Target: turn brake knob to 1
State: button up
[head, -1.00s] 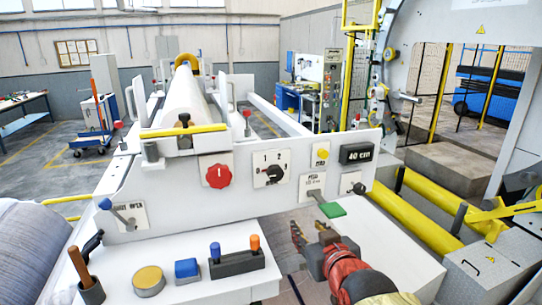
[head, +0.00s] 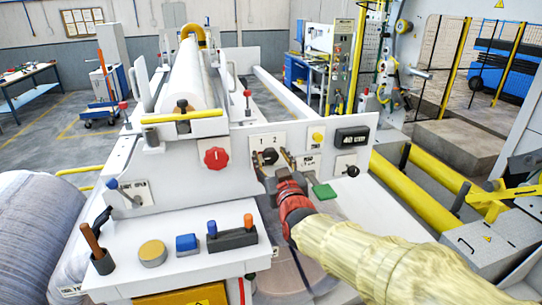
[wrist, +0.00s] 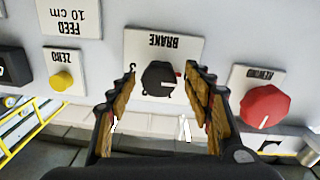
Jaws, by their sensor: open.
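The black brake knob (wrist: 158,79) sits on a white plate marked BRAKE (wrist: 163,47), upside down in the wrist view. A pale and reddish mark on the knob points to the right there. The figures around the knob are partly hidden. In the head view the plate (head: 267,139) shows 1 and 2, and the knob is mostly hidden by my gripper (head: 274,162). My gripper is open. In the wrist view its fingers (wrist: 160,77) stand on either side of the knob, with gaps on both sides.
A red rewind knob (head: 215,158) is left of the brake plate. A yellow zero button (head: 317,137), a display (head: 352,138) and a green lever (head: 324,191) lie to the right. A white console (head: 180,270) with levers and buttons juts out below.

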jog(key=shift+w, duration=0.4)
jog(key=c, duration=1.1)
jog(key=shift+c, duration=0.3)
